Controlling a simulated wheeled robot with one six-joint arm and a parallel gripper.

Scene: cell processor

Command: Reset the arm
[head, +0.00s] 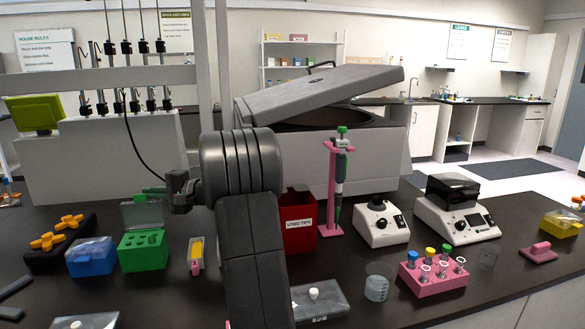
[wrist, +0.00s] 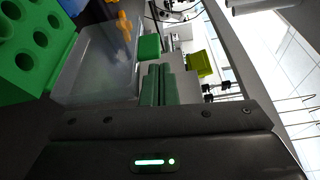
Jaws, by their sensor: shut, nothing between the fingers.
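My gripper (head: 155,190) is raised above the bench in the head view, just above and beside the green tube box with its clear lid up (head: 143,250). In the wrist view its two green fingers (wrist: 158,84) lie together, shut with nothing between them. The dark arm hangs in front of the middle of the bench and hides part of it. In the wrist view the green box's holes (wrist: 38,40) and its translucent lid (wrist: 100,65) are close on the left of the fingers.
A blue box (head: 91,257) and a dark rack with orange pieces (head: 62,235) stand left. A red used-tips bin (head: 299,222), a pink pipette stand (head: 331,190) and a centrifuge with raised lid (head: 320,92) stand behind the arm. A pink tube rack (head: 433,279) is right.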

